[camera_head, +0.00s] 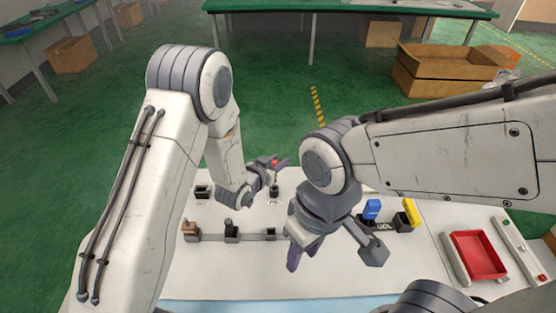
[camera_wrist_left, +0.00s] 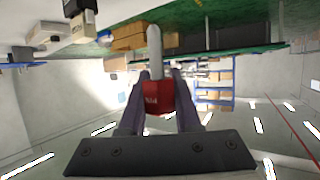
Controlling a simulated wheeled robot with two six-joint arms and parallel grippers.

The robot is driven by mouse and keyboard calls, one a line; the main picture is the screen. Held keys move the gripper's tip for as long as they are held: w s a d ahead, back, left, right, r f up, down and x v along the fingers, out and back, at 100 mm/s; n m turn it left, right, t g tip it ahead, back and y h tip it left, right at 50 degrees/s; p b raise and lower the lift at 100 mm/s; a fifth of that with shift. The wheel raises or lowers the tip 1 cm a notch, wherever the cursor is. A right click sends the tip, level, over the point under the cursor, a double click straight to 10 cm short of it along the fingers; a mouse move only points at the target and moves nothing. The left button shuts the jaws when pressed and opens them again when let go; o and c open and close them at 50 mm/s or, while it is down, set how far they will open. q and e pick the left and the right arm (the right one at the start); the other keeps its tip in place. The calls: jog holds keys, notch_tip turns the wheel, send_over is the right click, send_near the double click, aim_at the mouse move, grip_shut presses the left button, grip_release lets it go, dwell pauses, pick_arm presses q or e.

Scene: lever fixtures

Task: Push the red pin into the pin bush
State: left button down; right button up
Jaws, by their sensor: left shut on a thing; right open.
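My left gripper (camera_head: 276,164) is shut on the red pin (camera_head: 274,161) and holds it above the far part of the white table. In the left wrist view, the gripper (camera_wrist_left: 159,100) grips the pin's red head (camera_wrist_left: 158,97), and its grey shaft (camera_wrist_left: 154,50) sticks out past the fingertips. A small dark fixture (camera_head: 274,190) stands on the table just below the left gripper. I cannot tell for sure whether it is the pin bush. My right gripper (camera_head: 303,253) is open and empty over the table's middle, its fingers pointing down.
A rail with a brown-topped fixture (camera_head: 190,230) and dark blocks runs along the table's left. A black block (camera_head: 203,192) stands behind it. Blue (camera_head: 372,208) and yellow (camera_head: 410,212) parts stand at right. A red tray (camera_head: 478,240) lies farther right. My right arm hides some table.

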pick_arm(q)
jog(key=shift+f+b, duration=1)
jog(key=shift+f, duration=0.5)
jog(key=shift+b, duration=0.5)
dwell(0.5)
jog(key=shift+f, duration=0.1)
dwell(0.3)
jog(key=shift+f+b, duration=0.35)
jog(key=shift+b, duration=0.1)
jog(key=shift+f+b, duration=1.55)
jog(key=shift+f, duration=0.1)
jog(key=c, duration=0.5)
grip_release()
jog(key=shift+c, duration=0.2)
jog(key=shift+r, duration=0.1)
